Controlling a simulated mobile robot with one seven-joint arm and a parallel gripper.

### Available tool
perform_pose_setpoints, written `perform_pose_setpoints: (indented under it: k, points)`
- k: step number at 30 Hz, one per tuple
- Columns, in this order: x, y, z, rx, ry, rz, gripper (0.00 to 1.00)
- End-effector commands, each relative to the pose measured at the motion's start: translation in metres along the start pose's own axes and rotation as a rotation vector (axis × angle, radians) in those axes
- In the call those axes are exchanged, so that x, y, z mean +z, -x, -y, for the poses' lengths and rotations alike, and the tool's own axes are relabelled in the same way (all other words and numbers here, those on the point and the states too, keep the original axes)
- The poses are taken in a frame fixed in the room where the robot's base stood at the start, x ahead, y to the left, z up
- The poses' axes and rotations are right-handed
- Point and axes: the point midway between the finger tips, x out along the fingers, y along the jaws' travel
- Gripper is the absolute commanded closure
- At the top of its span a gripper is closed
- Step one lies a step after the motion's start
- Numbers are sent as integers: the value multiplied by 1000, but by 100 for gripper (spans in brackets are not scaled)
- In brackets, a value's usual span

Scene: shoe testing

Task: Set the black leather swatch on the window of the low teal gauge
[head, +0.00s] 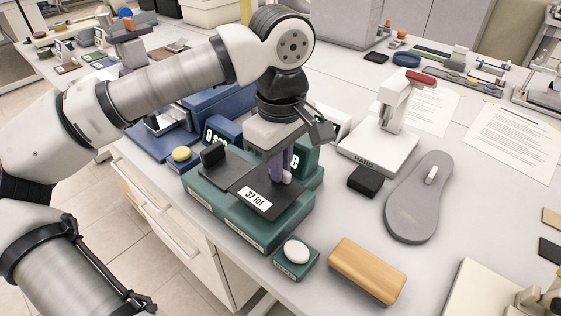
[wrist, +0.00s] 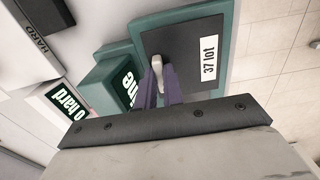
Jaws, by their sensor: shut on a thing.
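The black leather swatch (head: 265,204), with a white "37 lot" label, lies flat over the right part of the low teal gauge (head: 222,212). My gripper (head: 284,178) points down above it, with its purple fingers shut on the swatch's small pale tab. In the wrist view the fingers (wrist: 160,78) close around this tab, and the swatch (wrist: 188,45) sits within the teal rim (wrist: 225,75). The swatch covers whatever is beneath it, so the window is hidden. I cannot tell whether it rests fully on the gauge. The gauge's teal display (head: 309,166) is partly hidden behind my gripper.
A small teal box with a white button (head: 296,251) and a wooden block (head: 367,270) are in front. A black block (head: 365,181), grey sole (head: 418,200) and white "HARD" stand (head: 378,147) are to the right.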

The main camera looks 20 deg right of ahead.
Motion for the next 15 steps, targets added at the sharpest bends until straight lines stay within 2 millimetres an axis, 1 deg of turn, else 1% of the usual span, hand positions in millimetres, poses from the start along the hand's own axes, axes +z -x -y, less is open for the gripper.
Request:
perform_pose_setpoints:
  k: [15]
  points:
    - [0, -12, 0, 0, 0, 0, 100]
